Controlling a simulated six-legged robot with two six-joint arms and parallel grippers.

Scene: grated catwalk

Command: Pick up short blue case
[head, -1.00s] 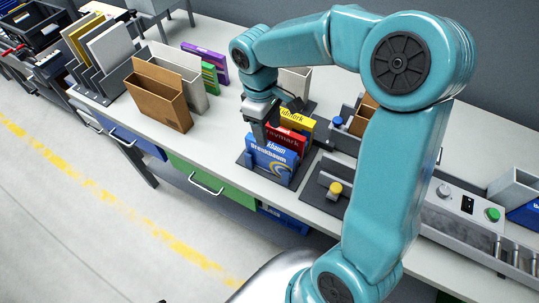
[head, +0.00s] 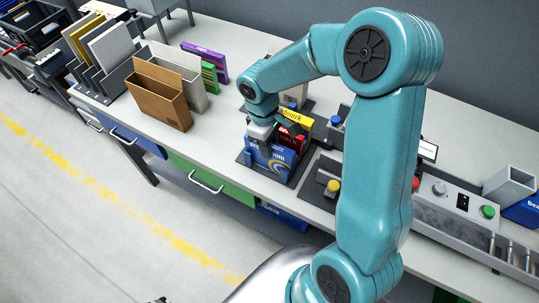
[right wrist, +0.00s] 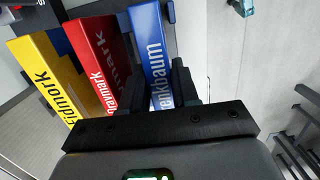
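The blue case (head: 270,162) stands in a dark slotted holder at the front of the bench, in front of a red case (head: 299,143) and a yellow case (head: 294,116). My right gripper (head: 264,146) is low over the blue case's upper part and covers some of it. In the right wrist view the blue case (right wrist: 152,52) runs down to the middle of the gripper bar, with a dark finger close along its right side. My left gripper is out of view.
The red case (right wrist: 101,68) stands close beside the blue one, with the yellow case (right wrist: 58,80) beyond it. A brown box (head: 158,96) stands to the left on the bench. A fixture with a yellow knob (head: 333,186) is close on the right.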

